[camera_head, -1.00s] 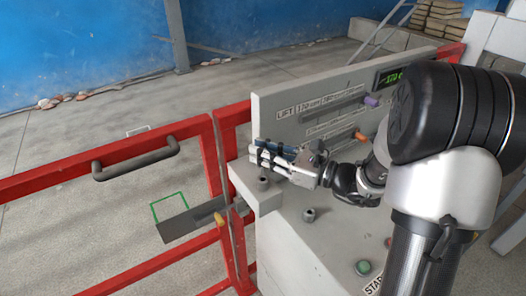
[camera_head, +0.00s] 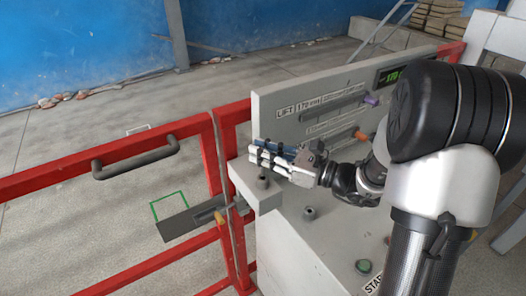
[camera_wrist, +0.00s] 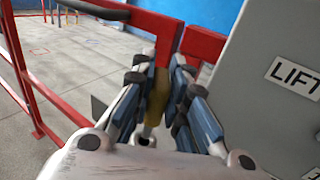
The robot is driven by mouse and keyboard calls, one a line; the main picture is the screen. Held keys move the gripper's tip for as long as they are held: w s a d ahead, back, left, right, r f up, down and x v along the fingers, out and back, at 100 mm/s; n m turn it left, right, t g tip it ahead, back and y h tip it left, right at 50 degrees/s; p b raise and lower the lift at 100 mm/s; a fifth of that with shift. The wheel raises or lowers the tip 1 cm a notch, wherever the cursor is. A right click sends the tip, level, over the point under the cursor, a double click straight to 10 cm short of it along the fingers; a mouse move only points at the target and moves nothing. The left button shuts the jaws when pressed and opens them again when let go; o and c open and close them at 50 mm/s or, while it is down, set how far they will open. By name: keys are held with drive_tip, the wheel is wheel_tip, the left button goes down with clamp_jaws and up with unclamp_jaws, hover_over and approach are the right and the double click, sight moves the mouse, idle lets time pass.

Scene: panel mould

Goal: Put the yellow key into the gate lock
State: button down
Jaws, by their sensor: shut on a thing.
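My gripper (camera_head: 268,158) is above the left corner of the grey console, beside the red gate post. In the wrist view its two blue-grey fingers (camera_wrist: 160,100) are shut on the yellow key (camera_wrist: 158,95), which sits between them. In the head view the fingers hide the key. A short grey socket with a dark top (camera_head: 264,182) stands on the console corner below the fingers. A round grey socket also shows beyond the key in the wrist view (camera_wrist: 146,138). The key looks apart from it. I cannot tell for sure that this socket is the gate lock.
A second grey socket (camera_head: 309,213) and a green button (camera_head: 363,266) are on the console (camera_head: 290,240). An upright LIFT panel (camera_head: 265,105) stands close behind my gripper.

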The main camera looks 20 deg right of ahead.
drive_tip(key=shift+f+b, duration=1.25)
drive_tip(key=shift+f, duration=0.7)
drive_tip(key=c, duration=1.5)
unclamp_jaws()
drive_tip(key=v, duration=1.2)
